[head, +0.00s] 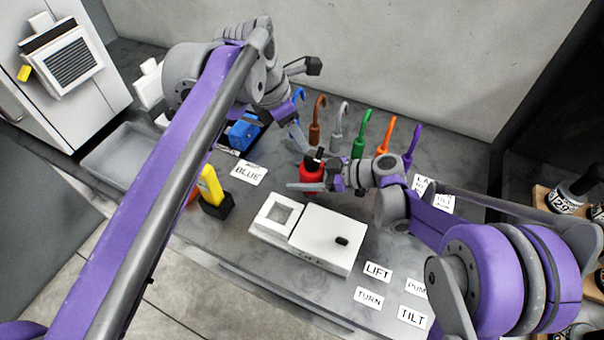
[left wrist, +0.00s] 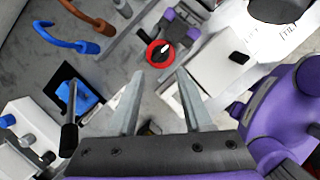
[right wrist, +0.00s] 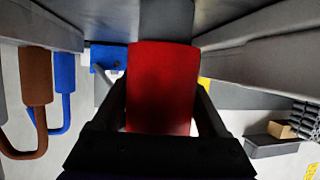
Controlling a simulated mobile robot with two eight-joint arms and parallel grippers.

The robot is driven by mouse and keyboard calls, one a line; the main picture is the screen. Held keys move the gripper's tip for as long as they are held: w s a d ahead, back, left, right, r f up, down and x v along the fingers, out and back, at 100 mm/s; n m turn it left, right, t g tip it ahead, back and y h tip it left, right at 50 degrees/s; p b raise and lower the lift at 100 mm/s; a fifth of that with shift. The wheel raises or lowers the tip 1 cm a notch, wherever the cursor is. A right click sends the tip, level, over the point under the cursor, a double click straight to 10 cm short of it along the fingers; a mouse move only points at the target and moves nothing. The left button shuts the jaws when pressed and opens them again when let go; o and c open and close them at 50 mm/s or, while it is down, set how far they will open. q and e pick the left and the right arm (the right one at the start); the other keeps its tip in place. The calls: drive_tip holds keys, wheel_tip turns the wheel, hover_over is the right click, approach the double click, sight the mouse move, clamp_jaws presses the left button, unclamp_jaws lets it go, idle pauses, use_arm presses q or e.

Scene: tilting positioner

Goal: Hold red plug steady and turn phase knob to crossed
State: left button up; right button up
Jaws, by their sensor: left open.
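The red plug (head: 311,178) stands upright on the bench behind the white box. My right gripper (head: 318,187) is around its body from the right; in the right wrist view the plug (right wrist: 162,88) fills the gap between the fingers, which appear to touch its sides. In the left wrist view, a dark round face with a pale bar (left wrist: 163,51), which looks like the phase knob, sits inside the plug's red rim (left wrist: 151,58). Which setting it points to cannot be read. My left gripper (left wrist: 158,78) is open and empty, with its fingertips close to the plug's top but apart from it.
The white box (head: 309,236) with a black button is in front of the plug. Coloured hooked cables, including green (head: 361,140) and orange (head: 386,138), stand behind. A yellow block (head: 211,188) in a black base, a blue device (head: 244,132) and several label cards lie around.

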sight(312, 159)
use_arm(q)
drive_tip(key=shift+c, duration=0.2)
use_arm(e)
drive_tip(key=c, duration=0.7)
use_arm(q)
drive_tip(key=w+d+r+m+g+y, duration=0.2)
drive_tip(key=d+r+m+y, duration=0.15)
drive_tip(key=m, duration=0.65)
wheel_tip(312, 159, down, 13)
drive_tip(key=shift+r, duration=0.15)
clamp_jaws()
